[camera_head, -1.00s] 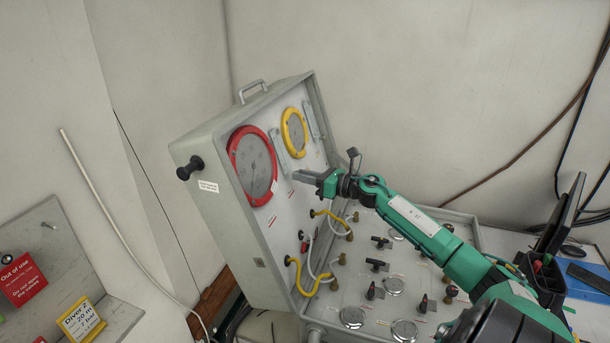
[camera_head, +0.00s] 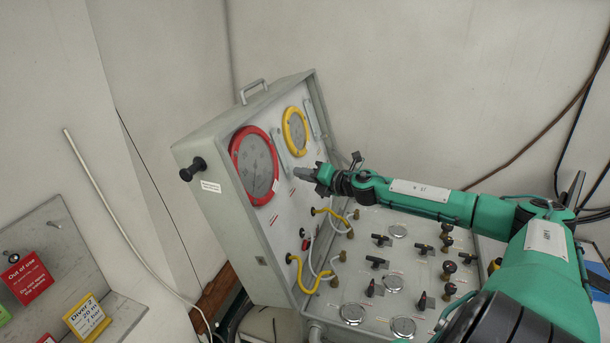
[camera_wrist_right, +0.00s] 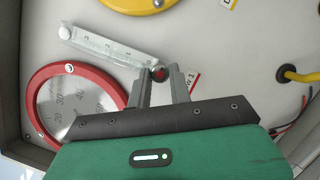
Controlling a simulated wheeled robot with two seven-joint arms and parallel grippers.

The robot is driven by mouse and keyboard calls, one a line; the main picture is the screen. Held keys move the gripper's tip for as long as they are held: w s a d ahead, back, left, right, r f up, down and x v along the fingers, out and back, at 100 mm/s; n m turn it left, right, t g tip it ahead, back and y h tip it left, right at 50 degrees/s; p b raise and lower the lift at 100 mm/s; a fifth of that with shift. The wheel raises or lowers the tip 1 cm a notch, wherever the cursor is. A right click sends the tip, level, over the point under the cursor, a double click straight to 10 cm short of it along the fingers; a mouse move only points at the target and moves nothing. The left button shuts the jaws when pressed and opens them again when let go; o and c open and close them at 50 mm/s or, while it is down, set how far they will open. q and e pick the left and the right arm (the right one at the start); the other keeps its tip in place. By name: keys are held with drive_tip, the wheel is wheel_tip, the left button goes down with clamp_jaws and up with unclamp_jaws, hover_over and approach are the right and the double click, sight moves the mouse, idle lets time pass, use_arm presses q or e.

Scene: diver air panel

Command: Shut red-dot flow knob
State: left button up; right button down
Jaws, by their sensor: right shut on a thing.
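The red-dot flow knob (camera_wrist_right: 159,73) is a small dark knob with a red dot in the right wrist view, at the lower end of a clear flow tube (camera_wrist_right: 105,45). My right gripper (camera_wrist_right: 161,84) is shut on it, with one finger on each side. In the head view my right gripper (camera_head: 308,174) is at the upright panel, just right of the red-rimmed gauge (camera_head: 255,166), and the knob is hidden behind its fingers. My left gripper is not in view.
A yellow-rimmed gauge (camera_head: 295,131) is above the gripper. Yellow hoses (camera_head: 308,280) loop out of the panel below. The case's lower panel (camera_head: 350,290) holds several black valve handles and round silver caps. A blank wall stands behind.

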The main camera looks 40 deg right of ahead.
drive_tip(key=shift+d+r+m, duration=0.1)
drive_tip(key=shift+r+m, duration=0.05)
drive_tip(key=shift+m, duration=0.45)
drive_tip(key=c, duration=1.3)
unclamp_jaws()
drive_tip(key=shift+s, duration=0.15)
drive_tip(key=shift+b+v, duration=0.8)
drive_tip(key=shift+v, duration=0.15)
drive_tip(key=shift+s, duration=0.3)
